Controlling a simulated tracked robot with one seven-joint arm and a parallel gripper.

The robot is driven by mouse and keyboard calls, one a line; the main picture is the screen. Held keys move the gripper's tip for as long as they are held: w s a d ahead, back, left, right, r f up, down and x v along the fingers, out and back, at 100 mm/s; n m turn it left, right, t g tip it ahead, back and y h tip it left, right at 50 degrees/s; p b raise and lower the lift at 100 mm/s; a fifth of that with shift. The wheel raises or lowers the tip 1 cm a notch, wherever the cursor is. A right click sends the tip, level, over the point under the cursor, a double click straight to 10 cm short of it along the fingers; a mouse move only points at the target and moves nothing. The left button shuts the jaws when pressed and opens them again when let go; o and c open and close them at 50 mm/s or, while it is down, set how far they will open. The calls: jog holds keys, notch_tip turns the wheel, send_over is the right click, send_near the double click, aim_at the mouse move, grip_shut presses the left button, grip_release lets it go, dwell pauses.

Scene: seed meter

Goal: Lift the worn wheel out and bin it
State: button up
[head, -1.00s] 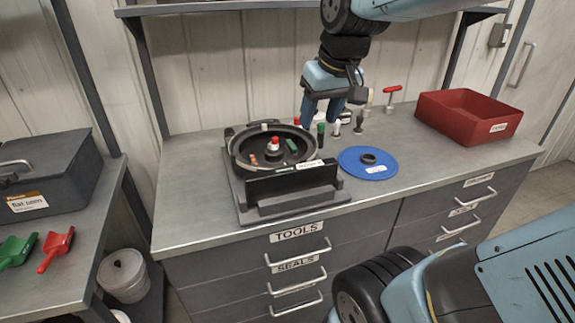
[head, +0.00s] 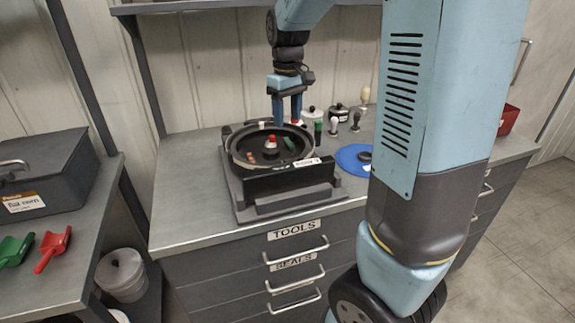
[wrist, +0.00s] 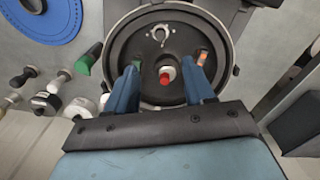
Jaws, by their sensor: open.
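The seed meter is a round black housing (head: 236,160) on a dark base on the bench. A dark, dished wheel (wrist: 138,40) seems to lie inside it; I cannot tell it clearly from the housing. A red-topped centre knob (wrist: 166,76) stands at its middle and also shows in the head view (head: 271,140). My gripper (head: 287,119) is open and empty above the meter's back right part. In the wrist view my gripper (wrist: 161,80) has one finger either side of the knob, apart from it. The red bin (head: 510,119) is mostly hidden behind my arm.
A blue disc (head: 349,154) lies right of the meter, partly hidden by my arm. Several small knobbed tools and pots (head: 338,113) stand behind it. A grey case (head: 45,172) and red and green scoops (head: 53,246) are on the left bench.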

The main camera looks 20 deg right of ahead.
aim_at(287, 160)
notch_tip(287, 160, down, 14)
jog(key=shift+r, duration=0.2)
jog(key=shift+s, duration=0.1)
dwell(0.4)
jog(key=c, duration=0.7)
jog(key=shift+r, duration=0.1)
jog(key=shift+r, duration=0.3)
notch_tip(287, 160, up, 3)
jog(key=shift+f, duration=0.2)
jog(key=s+r, duration=0.2)
jog(key=r, duration=0.1)
jog(key=s+r, duration=0.4)
jog(key=s, duration=0.2)
jog(key=s+r, duration=0.1)
jog(key=s, duration=0.2)
jog(key=s+r, duration=0.1)
jog(key=s, duration=0.2)
jog(key=shift+r, duration=0.35)
